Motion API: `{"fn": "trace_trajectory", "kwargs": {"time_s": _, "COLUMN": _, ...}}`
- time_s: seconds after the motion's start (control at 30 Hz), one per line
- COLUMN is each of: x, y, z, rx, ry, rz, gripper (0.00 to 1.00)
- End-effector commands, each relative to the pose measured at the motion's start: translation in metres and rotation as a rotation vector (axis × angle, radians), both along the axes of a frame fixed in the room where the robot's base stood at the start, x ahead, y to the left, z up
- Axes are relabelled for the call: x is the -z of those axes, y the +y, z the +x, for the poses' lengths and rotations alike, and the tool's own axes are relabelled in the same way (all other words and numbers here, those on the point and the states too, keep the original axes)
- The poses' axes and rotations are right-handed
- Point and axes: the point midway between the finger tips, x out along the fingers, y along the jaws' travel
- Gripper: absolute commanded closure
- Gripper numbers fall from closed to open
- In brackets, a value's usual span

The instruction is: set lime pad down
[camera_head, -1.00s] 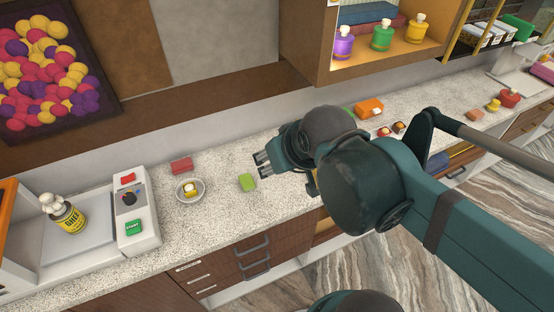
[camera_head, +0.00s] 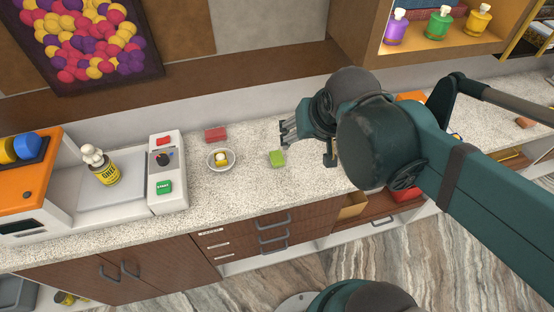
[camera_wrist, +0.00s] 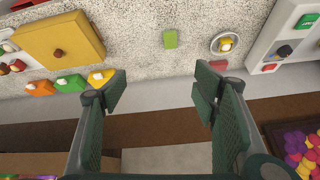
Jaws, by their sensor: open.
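The lime pad (camera_head: 277,158) is a small green block lying flat on the speckled counter (camera_head: 250,195). It lies to the right of a small white bowl holding something yellow and white (camera_head: 221,160). The pad also shows near the top middle of the wrist view (camera_wrist: 170,39), beyond my fingertips and apart from them. My gripper (camera_head: 284,132) is open and empty, just above the pad in the head view. Both fingers show spread wide in the wrist view (camera_wrist: 160,82), with nothing between them.
A red block (camera_head: 216,135) lies behind the bowl. A grey machine with a green button (camera_head: 165,187) and a yellow jar (camera_head: 103,170) are at left. The wrist view shows a yellow box (camera_wrist: 58,42) at left. Counter around the pad is clear.

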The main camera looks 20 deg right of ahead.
Motion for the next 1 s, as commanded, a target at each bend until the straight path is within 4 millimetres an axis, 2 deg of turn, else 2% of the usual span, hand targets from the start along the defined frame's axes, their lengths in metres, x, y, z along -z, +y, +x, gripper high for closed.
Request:
{"fn": "trace_trajectory", "kwargs": {"time_s": 0.53, "x": 0.030, "y": 0.009, "z": 0.050, "rx": 0.303, "ry": 0.129, "rz": 0.083, "gripper": 0.40}}
{"fn": "trace_trajectory", "kwargs": {"time_s": 1.0, "x": 0.068, "y": 0.019, "z": 0.092, "rx": 0.589, "ry": 0.204, "rz": 0.113, "gripper": 0.40}}
